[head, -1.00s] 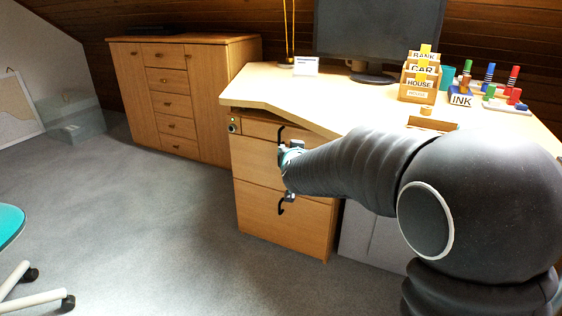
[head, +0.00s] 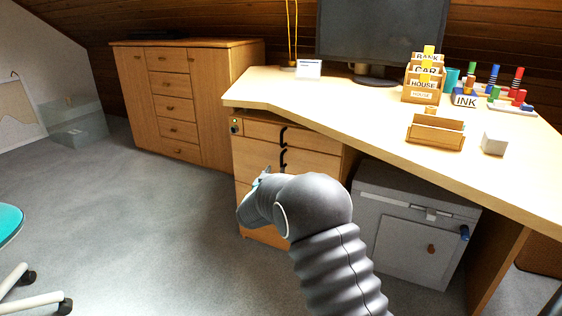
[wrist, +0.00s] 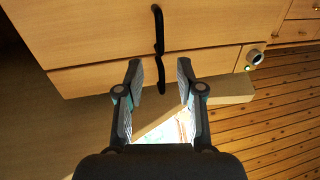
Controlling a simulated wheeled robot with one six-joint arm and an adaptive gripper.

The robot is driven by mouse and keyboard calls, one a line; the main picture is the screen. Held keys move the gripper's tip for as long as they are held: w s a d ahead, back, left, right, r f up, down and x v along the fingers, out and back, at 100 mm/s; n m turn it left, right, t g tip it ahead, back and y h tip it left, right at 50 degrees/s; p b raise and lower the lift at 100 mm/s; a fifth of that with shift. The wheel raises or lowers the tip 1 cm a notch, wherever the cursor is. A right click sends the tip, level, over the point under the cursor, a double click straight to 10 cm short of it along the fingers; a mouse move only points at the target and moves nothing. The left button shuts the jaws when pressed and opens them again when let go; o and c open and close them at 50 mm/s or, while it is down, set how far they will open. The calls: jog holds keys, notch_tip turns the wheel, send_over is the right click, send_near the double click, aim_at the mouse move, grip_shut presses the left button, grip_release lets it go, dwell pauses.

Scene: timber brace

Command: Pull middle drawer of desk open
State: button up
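The desk's drawer unit shows in the head view, its fronts looking flush. The top drawer (head: 262,131) and the middle drawer (head: 258,155) have black bar handles; the middle handle (head: 284,158) shows just above my arm. My wrist hides much of the lower fronts. My gripper (wrist: 160,78) is open and empty. In the wrist view, which looks upside down, its fingers appear either side of the top drawer's handle (wrist: 159,70), with the middle handle (wrist: 157,22) beyond. I cannot tell the gap in depth. In the head view the fingertips are mostly hidden.
A round lock (head: 236,126) sits left of the top drawer. The desktop (head: 330,110) overhangs the drawers and carries a monitor, letter holders and small blocks. A grey safe-like box (head: 420,245) stands under the desk. The carpet (head: 150,220) left of the drawers is clear.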

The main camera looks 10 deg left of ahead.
aim_at(281, 165)
jog(key=w, duration=0.3)
jog(key=w+d, duration=0.1)
jog(key=w, duration=0.5)
jog(key=shift+w+d, duration=0.25)
jog(key=shift+w, duration=0.05)
grip_shut()
jog(key=shift+a, duration=0.15)
